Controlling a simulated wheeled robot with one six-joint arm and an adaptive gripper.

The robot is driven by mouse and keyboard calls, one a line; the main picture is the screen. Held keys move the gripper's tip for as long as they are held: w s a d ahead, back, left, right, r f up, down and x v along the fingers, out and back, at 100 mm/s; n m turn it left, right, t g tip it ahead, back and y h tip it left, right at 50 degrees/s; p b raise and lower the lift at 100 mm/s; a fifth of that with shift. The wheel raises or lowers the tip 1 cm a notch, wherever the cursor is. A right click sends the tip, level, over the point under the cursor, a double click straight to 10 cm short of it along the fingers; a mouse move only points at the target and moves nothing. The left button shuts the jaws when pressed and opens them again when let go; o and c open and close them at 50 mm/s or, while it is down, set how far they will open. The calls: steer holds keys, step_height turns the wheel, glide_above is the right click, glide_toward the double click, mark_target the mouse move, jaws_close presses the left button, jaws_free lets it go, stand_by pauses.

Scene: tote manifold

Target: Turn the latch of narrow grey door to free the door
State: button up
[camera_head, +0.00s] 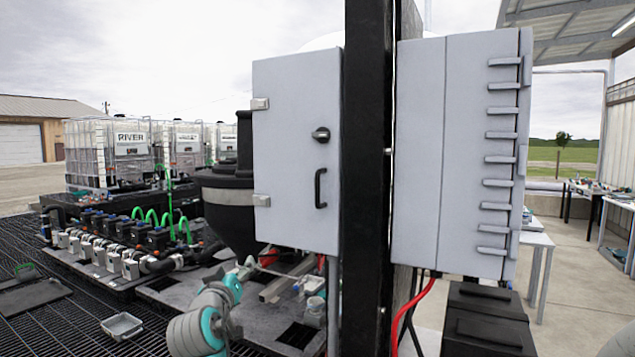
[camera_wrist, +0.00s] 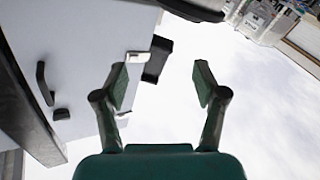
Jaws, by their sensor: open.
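The narrow grey door (camera_head: 290,165) is a flat panel, apparently closed, left of a black post in the head view. Its latch (camera_head: 321,134) is a small dark knob near the right edge, above a black pull handle (camera_head: 320,188). In the wrist view the door (camera_wrist: 95,35) appears upside down at the left, with the latch (camera_wrist: 61,114) below the handle (camera_wrist: 43,83). My gripper (camera_wrist: 162,84) is open and empty, right of the latch and apart from it. In the head view my arm is low, below the door; its fingers are not clear there.
The black post (camera_head: 367,180) stands close to the door's right edge. Beyond it is a wider grey cabinet (camera_head: 455,150) with several bars. Hinges (camera_head: 261,199) are on the door's left edge. A black tank (camera_head: 230,205) and valve manifold (camera_head: 110,240) lie left.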

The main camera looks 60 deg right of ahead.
steer(key=s+d+r+m+g+h, duration=0.1)
steer(key=s+d+r+m+g, duration=0.15)
steer(key=r, duration=0.65)
steer(key=s+d+r+m+g+h, duration=0.1)
steer(key=s+d+r+m+g, duration=0.15)
steer(key=r, duration=0.65)
steer(key=m+g, duration=0.4)
steer(key=m, duration=0.1)
glide_toward(318, 134)
steer(key=shift+n+t, duration=0.3)
steer(key=shift+t, duration=0.1)
steer(key=d, duration=0.9)
steer(key=shift+w+d, duration=0.15)
steer(key=shift+d, duration=0.15)
steer(key=c, duration=1.1)
